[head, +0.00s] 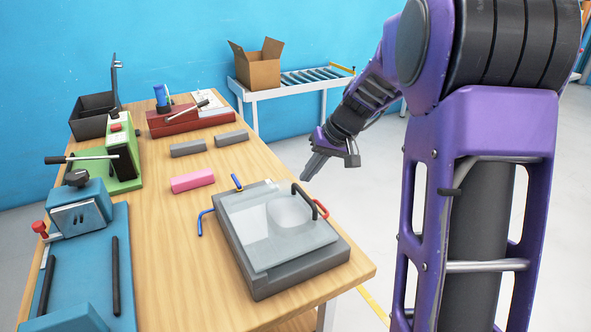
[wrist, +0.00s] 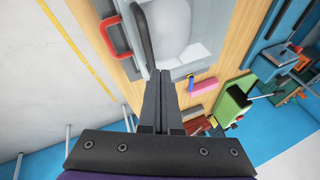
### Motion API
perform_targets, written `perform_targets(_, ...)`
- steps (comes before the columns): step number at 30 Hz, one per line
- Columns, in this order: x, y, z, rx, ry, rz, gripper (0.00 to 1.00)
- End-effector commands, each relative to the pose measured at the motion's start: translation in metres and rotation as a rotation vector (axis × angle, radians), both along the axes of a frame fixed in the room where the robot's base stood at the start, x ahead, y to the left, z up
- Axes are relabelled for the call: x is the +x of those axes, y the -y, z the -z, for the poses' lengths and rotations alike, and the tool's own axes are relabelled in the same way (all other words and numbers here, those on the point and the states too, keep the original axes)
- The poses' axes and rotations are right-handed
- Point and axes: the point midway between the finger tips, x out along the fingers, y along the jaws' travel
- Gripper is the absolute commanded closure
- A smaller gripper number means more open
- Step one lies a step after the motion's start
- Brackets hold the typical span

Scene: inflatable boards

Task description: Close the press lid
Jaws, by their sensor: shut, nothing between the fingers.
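The grey press (head: 300,275) sits at the near right corner of the wooden table. Its lid (head: 265,240), a pale see-through panel in a grey frame, lies over the base, low and close to flat; I cannot tell whether it is fully down. A black bar handle (head: 303,200) stands at its right side, with a red handle (head: 321,209) beside it and a blue handle (head: 205,222) on the left. My gripper (head: 309,172) is shut and empty, just beyond the press's right side. In the wrist view its fingertips (wrist: 164,74) appear near the black handle (wrist: 143,38).
A pink block (head: 192,181) and two grey blocks (head: 188,148) lie behind the press. A green device (head: 120,165), a blue machine (head: 80,212) and a red device (head: 175,120) stand left and back. Open floor lies right of the table.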

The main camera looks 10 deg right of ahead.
Motion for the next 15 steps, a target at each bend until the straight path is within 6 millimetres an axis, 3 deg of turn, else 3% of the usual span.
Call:
perform_targets(1,0.002,0.006,0.014,0.034,-0.011,0.005,1.00)
perform_targets(5,0.004,0.013,0.029,0.115,-0.034,0.002,1.00)
perform_targets(15,0.006,0.020,0.048,0.118,-0.035,-0.002,1.00)
